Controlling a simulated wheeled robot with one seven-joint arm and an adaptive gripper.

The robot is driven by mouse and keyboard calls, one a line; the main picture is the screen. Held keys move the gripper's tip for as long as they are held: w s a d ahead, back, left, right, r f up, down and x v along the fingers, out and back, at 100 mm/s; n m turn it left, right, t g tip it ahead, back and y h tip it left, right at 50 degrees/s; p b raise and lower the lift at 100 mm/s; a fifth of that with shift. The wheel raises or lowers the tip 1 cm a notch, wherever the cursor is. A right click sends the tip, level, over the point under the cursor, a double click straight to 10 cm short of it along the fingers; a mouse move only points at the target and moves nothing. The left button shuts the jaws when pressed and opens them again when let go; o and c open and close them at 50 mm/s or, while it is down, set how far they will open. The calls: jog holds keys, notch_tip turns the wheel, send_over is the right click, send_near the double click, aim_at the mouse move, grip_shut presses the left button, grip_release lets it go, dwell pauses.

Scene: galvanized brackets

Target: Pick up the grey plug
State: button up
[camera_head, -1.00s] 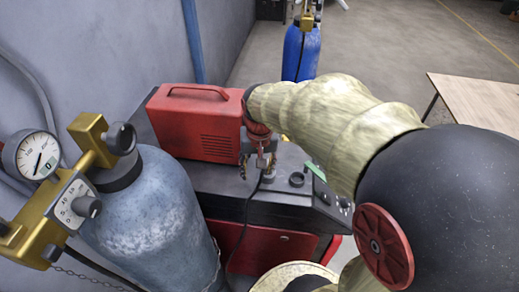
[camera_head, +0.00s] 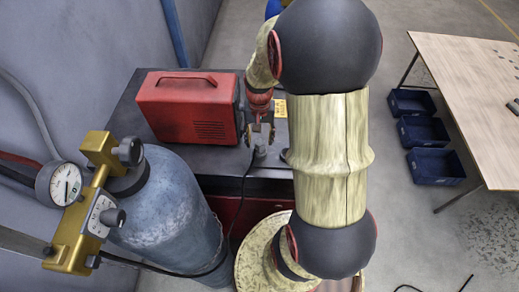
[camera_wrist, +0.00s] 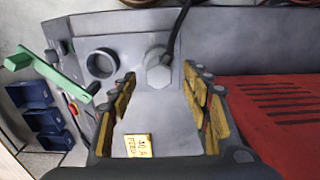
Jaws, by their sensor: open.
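The grey plug (camera_wrist: 158,70) shows in the wrist view as a six-sided grey piece with a black cable leading from it. It sits on the dark top of the machine. My gripper (camera_wrist: 160,77) is open, with its yellow-padded fingers on either side of the plug in this view. I cannot tell how far above it the tips are. In the head view my gripper (camera_head: 260,129) points down beside the red box, and the plug (camera_head: 260,147) shows small just under the fingers, partly hidden by them.
A red box with a handle (camera_head: 185,108) stands close left of the gripper. A blue-grey gas cylinder (camera_head: 165,205) with a brass regulator is in front. In the wrist view a green lever (camera_wrist: 50,75) and a round knob (camera_wrist: 100,63) are left of the plug. Blue bins (camera_head: 435,166) lie right.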

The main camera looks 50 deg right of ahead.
jog(key=shift+f, duration=1.2)
jog(key=c, duration=0.3)
grip_shut()
